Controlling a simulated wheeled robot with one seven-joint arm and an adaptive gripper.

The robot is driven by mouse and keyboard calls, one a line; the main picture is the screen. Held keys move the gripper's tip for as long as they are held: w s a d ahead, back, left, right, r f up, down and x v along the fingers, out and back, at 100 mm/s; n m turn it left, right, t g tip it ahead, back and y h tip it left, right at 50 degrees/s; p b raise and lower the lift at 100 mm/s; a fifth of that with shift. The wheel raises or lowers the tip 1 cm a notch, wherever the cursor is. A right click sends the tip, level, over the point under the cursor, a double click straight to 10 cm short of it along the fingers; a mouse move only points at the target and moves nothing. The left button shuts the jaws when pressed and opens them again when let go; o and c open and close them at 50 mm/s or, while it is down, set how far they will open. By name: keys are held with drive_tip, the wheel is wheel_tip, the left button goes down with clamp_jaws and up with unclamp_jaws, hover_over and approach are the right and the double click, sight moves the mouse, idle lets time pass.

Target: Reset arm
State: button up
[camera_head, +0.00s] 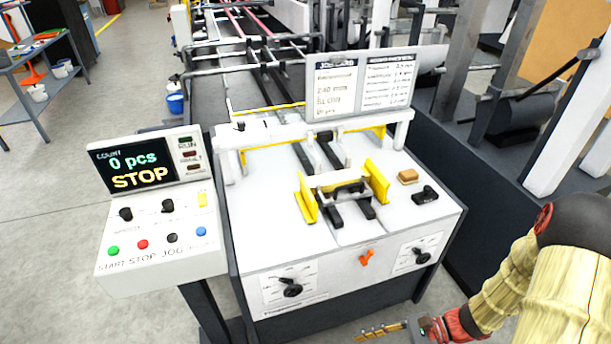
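My arm (513,272) comes in from the right edge at the bottom right, in pale yellow covering with dark and red joint parts. It is bent down and to the left, in front of the machine's right front corner. Its end, my gripper (385,331), is at the bottom edge, low in front of the machine and apart from it. A thin yellowish-brown piece points left there. The end is small and partly cut off by the frame, so I cannot tell whether the fingers are open or hold anything.
A control panel (155,205) at the left reads "0 pcs" and "STOP". A dark machine side (480,215) stands behind my arm. Open floor lies left.

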drive_tip(key=s+d+r+n+h, duration=0.2)
drive_tip(key=d+r+n+h, duration=0.6)
drive_tip(key=r+n+h, duration=0.4)
drive_tip(key=a+r+n+t, duration=0.2)
drive_tip(key=r+t, duration=0.1)
drive_tip(key=r, duration=0.6)
drive_tip(key=a+r+n+t+h, duration=0.1)
drive_tip(key=a+r+n+t, duration=0.1)
drive_tip(key=r, duration=0.7)
drive_tip(key=shift+s+a+n+t, duration=0.15)
drive_tip(key=shift+a+n+t, duration=0.3)
drive_tip(key=shift+t, duration=0.15)
